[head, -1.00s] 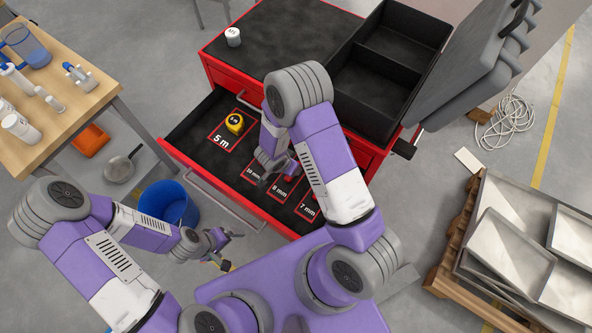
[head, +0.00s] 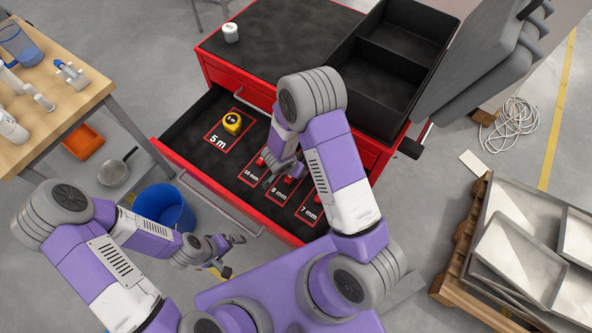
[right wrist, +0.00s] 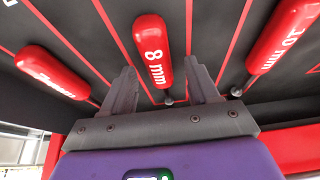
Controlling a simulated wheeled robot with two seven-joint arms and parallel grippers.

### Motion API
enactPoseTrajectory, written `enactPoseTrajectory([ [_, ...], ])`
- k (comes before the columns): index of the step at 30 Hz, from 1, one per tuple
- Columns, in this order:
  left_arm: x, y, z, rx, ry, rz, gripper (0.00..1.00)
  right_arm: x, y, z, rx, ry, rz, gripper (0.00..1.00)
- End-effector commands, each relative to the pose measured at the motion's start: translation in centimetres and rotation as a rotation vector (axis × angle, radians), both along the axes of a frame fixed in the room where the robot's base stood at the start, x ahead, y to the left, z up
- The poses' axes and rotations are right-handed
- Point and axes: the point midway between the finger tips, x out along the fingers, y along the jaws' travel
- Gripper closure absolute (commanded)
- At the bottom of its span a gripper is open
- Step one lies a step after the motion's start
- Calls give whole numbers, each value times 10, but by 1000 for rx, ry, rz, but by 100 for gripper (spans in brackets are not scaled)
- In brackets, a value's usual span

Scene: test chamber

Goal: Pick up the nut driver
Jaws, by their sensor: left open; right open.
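The nut drivers have red handles and lie in the open drawer. In the head view my right gripper (head: 277,172) is over the drawer and partly hides the drivers. My left gripper (head: 232,254) is open and empty, outside the drawer.
A blue bucket (head: 165,207) is on the floor beside the drawer.

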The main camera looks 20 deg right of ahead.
Motion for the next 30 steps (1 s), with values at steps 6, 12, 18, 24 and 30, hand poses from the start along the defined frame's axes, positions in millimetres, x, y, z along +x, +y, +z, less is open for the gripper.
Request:
enactPoseTrajectory([
  [6,0,0,1,0,0,0,0,0,0,-1,-1,1,1,40],
  [12,0,0,2,0,0,0,0,0,0,-4,0,0,-1,40],
  [18,0,0,2,0,0,0,0,0,0,-5,0,0,0,40],
  [24,0,0,2,0,0,0,0,0,0,-5,0,0,0,51],
  [30,0,0,2,0,0,0,0,0,0,-5,0,0,0,82],
])
